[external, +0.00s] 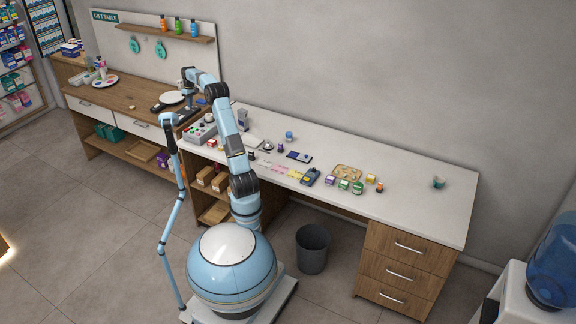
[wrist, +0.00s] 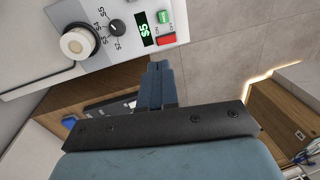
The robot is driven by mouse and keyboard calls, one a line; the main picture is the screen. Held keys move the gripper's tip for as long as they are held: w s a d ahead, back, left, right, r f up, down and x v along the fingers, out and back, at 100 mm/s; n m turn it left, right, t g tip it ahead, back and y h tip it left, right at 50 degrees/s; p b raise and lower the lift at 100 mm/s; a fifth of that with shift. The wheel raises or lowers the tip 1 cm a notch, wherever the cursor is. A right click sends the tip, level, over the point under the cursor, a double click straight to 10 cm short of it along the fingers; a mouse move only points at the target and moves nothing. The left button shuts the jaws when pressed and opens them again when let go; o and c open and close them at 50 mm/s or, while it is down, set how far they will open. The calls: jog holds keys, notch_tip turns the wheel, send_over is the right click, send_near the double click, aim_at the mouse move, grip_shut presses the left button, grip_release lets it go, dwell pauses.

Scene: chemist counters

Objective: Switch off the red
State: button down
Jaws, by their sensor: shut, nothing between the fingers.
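A red switch (wrist: 166,40) sits at the edge of a pale control panel in the wrist view. A green switch (wrist: 163,16) is just above it, and a lit green display (wrist: 144,28) is to its left. Small lettering beside the switches reads "ON" in part; I cannot tell which way the red one is tipped. My gripper (wrist: 160,66) is shut and empty, its fingertips a little below the red switch in the picture, apparently apart from it. In the external view the control box (external: 200,133) stands at the counter's left end, below my arm's wrist.
The panel also bears a black dial (wrist: 117,28) and a large cream knob (wrist: 79,43). In the external view, the white counter (external: 410,205) holds several small boxes and jars in its middle. A wooden bench (external: 130,97) adjoins at left. A dark bin (external: 312,248) stands below.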

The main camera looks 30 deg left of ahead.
aim_at(187, 130)
jog(key=shift+n, duration=0.3)
jog(key=s+a+f, duration=0.2)
jog(key=a, duration=0.1)
jog(key=shift+d, duration=0.1)
jog(key=f, duration=0.4)
jog(key=s+f, duration=0.1)
jog(key=f, duration=0.4)
jog(key=s+f, duration=0.1)
jog(key=f, duration=0.3)
jog(key=shift+s+f, duration=0.2)
jog(key=shift+f, duration=0.1)
